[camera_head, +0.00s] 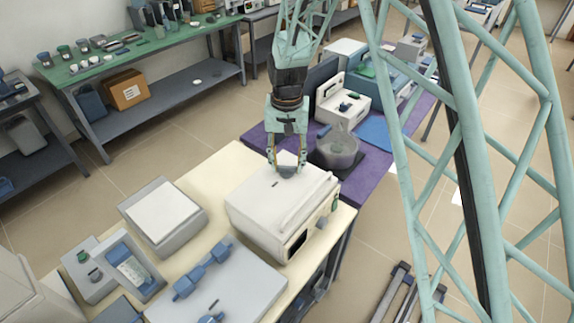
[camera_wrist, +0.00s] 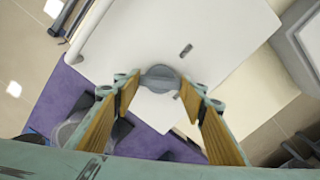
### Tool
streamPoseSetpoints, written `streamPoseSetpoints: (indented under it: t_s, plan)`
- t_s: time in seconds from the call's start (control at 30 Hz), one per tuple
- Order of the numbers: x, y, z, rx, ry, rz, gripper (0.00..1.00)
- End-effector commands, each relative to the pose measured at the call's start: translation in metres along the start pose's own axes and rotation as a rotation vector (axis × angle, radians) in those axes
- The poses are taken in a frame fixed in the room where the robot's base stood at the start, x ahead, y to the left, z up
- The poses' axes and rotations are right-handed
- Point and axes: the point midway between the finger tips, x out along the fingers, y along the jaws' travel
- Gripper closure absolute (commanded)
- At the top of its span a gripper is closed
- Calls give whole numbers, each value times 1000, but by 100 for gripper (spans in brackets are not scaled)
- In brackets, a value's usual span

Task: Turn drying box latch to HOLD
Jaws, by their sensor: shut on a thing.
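The drying box (camera_head: 262,213) is an off-white box on the cream bench, and its top fills the middle of the wrist view (camera_wrist: 150,40). The latch is a grey round knob (camera_head: 288,170) on the box top near its back edge; it shows between my fingers in the wrist view (camera_wrist: 161,77). My gripper (camera_head: 287,160) points down over the box, its yellow-padded fingertips (camera_wrist: 160,86) shut on the knob from two sides. A small dark mark (camera_wrist: 185,50) lies on the top a little away from the knob. No HOLD lettering is readable.

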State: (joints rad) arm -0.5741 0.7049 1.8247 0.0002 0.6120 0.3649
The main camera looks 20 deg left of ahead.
Motion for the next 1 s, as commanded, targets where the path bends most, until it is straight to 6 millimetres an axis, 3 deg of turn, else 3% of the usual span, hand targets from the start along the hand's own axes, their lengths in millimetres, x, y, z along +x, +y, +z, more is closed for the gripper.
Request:
streamPoseSetpoints:
  t_s: [1.0]
  plan:
    - [0, 0, 0, -795, 0, 0, 72]
